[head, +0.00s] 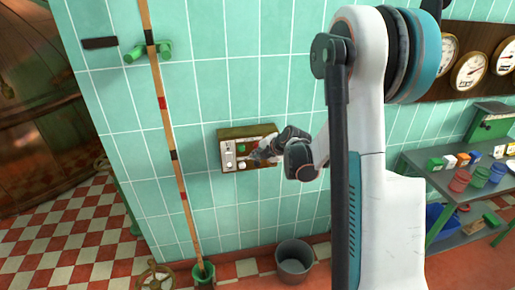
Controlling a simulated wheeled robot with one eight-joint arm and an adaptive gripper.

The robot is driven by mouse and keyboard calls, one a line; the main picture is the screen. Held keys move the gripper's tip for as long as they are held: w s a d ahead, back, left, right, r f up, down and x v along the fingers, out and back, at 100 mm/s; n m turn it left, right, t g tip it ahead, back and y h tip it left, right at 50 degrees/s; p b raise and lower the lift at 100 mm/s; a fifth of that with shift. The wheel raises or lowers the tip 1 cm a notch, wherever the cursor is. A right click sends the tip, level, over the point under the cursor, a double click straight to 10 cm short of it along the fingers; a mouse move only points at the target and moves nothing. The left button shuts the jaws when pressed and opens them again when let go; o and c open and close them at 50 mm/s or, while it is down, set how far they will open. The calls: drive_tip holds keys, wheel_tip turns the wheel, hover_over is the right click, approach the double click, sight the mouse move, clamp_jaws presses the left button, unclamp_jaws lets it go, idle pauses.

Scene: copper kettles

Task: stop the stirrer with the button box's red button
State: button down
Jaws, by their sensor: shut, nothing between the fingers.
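The button box (229,133) is mounted on the green tiled wall, with a brass-coloured casing and a pale front plate. A green button (241,148) and small white parts show on its left half. My gripper (257,156) is shut and empty, in front of the right half of the box, with its tips close to the front plate. I cannot tell whether the tips touch it. My gripper hides part of the plate, and I cannot clearly make out the red button. The stirrer is not recognisable in this view.
A long striped pole (165,110) stands left of the box, its foot in a green holder (203,272). A grey bucket (294,262) is on the floor below. A green-framed shelf (425,162) with pots and small boxes is at the right. A copper kettle (35,110) is at the left.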

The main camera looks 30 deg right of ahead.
idle(0.7)
drive_tip(key=shift+w+d, duration=0.1)
drive_tip(key=shift+w, duration=0.3)
drive_tip(key=shift+w+d, duration=0.15)
drive_tip(key=shift+w, duration=0.3)
idle(0.6)
drive_tip(key=shift+s, duration=0.2)
drive_tip(key=shift+s+a+b, duration=0.25)
drive_tip(key=shift+s+b, duration=0.05)
drive_tip(key=shift+s, duration=0.4)
drive_tip(key=s, duration=0.2)
drive_tip(key=s+a, duration=0.1)
drive_tip(key=s, duration=0.1)
drive_tip(key=shift+s+a+b, duration=0.2)
drive_tip(key=shift+s+b, duration=0.1)
drive_tip(key=shift+s, duration=0.1)
idle(0.8)
